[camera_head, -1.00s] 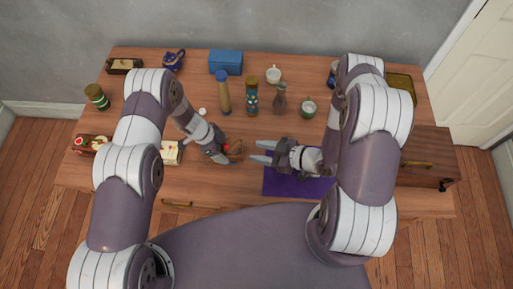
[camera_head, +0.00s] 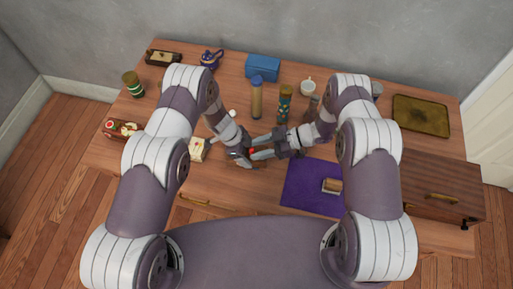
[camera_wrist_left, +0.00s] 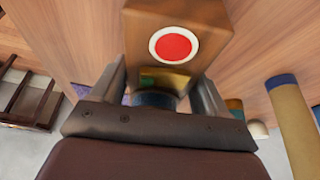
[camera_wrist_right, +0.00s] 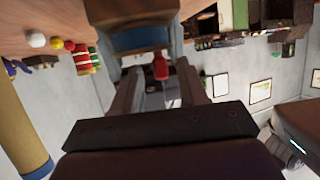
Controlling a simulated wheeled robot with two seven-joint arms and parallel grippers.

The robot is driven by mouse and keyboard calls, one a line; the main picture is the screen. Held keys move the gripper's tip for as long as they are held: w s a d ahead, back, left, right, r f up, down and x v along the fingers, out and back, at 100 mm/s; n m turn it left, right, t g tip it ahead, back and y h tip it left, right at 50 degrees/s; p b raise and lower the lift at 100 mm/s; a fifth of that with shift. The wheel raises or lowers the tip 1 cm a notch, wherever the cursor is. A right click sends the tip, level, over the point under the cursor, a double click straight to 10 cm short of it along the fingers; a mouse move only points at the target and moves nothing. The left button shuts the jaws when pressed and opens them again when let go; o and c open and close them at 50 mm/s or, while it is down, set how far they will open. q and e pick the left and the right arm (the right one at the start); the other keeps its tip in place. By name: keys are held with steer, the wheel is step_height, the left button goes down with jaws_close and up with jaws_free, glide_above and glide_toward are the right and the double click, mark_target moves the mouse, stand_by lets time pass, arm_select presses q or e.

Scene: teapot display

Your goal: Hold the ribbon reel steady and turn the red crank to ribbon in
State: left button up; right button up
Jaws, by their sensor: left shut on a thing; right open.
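The ribbon reel (camera_wrist_left: 185,25) is a wooden frame with a red disc in a white ring, seen close up in the left wrist view. My left gripper (camera_wrist_left: 162,78) is shut on it. In the head view my left gripper (camera_head: 240,154) mostly hides the reel. The red crank (camera_wrist_right: 160,67) shows in the right wrist view, below the reel's blue spool (camera_wrist_right: 140,38). My right gripper (camera_wrist_right: 162,80) is open, with the crank's red knob between its fingers, apparently not gripped. In the head view my right gripper (camera_head: 263,148) points left at the reel.
A purple mat (camera_head: 305,190) with a small wooden block (camera_head: 332,185) lies to the right. A tan bottle (camera_head: 257,100), a patterned canister (camera_head: 284,104) and a white cup (camera_head: 307,87) stand behind the grippers. A cake piece (camera_head: 198,148) is close to the left arm.

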steer(key=shift+a+f, duration=0.2)
steer(key=shift+a, duration=0.25)
jaws_close()
steer(key=shift+a+m+t, duration=0.15)
steer(key=shift+m+t, duration=1.45)
steer(key=shift+t, duration=0.2)
steer(key=shift+w, duration=0.1)
jaws_free()
